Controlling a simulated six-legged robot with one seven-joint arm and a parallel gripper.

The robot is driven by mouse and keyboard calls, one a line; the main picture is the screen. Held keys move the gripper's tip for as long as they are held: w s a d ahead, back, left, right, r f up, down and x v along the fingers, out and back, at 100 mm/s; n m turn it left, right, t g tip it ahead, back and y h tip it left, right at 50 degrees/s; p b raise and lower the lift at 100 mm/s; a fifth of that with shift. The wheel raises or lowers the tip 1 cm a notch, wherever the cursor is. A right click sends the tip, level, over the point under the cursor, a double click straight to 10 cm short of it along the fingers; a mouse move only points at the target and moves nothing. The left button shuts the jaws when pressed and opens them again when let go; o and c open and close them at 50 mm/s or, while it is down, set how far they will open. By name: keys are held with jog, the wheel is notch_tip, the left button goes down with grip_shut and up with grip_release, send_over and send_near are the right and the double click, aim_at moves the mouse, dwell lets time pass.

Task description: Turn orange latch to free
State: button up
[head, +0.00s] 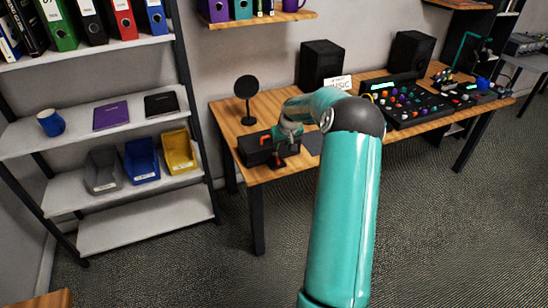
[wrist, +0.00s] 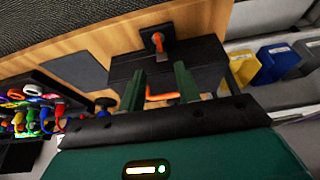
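A black box (head: 254,150) sits on the left end of the wooden desk; it also shows in the wrist view (wrist: 125,66). An orange lever on a small black mount (wrist: 157,41) is at the box's edge in the wrist view. A bent orange bar (wrist: 162,97) shows between my fingers, nearer the wrist camera. I cannot tell for certain which orange part is the latch. My gripper (wrist: 159,84) is open, its two dark green fingers apart over the box. Whether a finger touches the bar is unclear. In the head view my arm partly hides this area.
On the wooden desk (head: 228,112) stand a round black stand (head: 246,96), two black speakers (head: 319,62) and a mixer with colored knobs (head: 420,103). A flat dark pad (wrist: 75,70) lies beside the box. A shelf with bins (head: 141,160) stands to the left.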

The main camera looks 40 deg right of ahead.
aim_at(278, 160)
jog(key=x, duration=1.1)
jog(key=shift+s, duration=0.1)
grip_shut()
